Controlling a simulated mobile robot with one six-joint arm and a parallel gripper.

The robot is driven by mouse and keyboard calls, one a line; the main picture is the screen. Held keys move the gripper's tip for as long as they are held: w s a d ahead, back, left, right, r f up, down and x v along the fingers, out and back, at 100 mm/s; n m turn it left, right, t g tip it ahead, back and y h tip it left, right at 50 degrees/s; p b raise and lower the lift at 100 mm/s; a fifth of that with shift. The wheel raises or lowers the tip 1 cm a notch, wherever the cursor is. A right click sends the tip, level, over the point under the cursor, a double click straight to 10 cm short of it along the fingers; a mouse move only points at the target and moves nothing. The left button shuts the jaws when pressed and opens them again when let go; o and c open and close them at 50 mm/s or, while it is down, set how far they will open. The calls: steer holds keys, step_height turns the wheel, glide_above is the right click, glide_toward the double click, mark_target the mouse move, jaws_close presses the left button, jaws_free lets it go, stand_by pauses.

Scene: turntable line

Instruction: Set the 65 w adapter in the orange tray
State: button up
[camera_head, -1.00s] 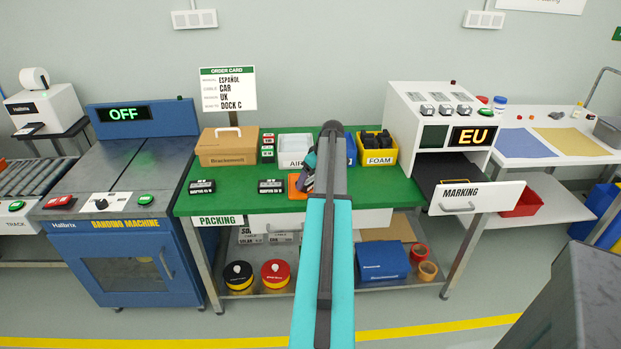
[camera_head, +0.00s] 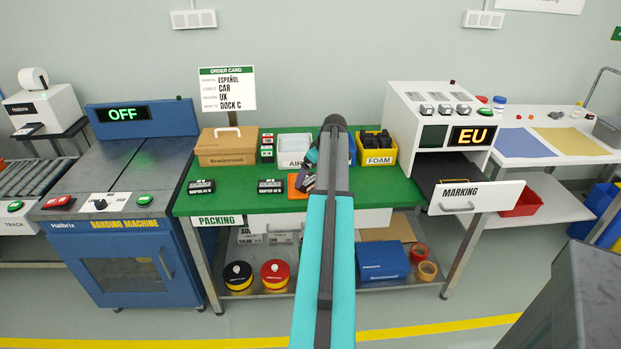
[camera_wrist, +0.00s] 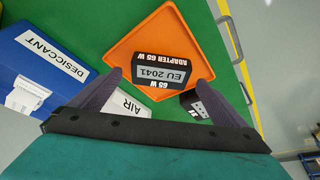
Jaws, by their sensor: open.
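The 65 W adapter (camera_wrist: 162,70), a black block with an "EU 2041" label, lies in the orange tray (camera_wrist: 185,28) near the tray's lower corner in the wrist view. My gripper (camera_wrist: 161,80) is open, its fingers on either side of the adapter with visible gaps. In the head view, the orange tray (camera_head: 292,187) shows only partly beside my arm, and my gripper (camera_head: 309,172) is over it. The adapter is hidden there.
Two black boxes (camera_head: 201,186) (camera_head: 271,186) lie left on the green bench. A yellow FOAM bin (camera_head: 378,157) stands right.

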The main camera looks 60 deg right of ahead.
steer(key=v, duration=0.9)
steer(key=shift+s+r+b, duration=0.15)
steer(key=shift+r+b, duration=0.2)
steer(key=shift+b, duration=0.1)
steer(key=shift+s, duration=0.1)
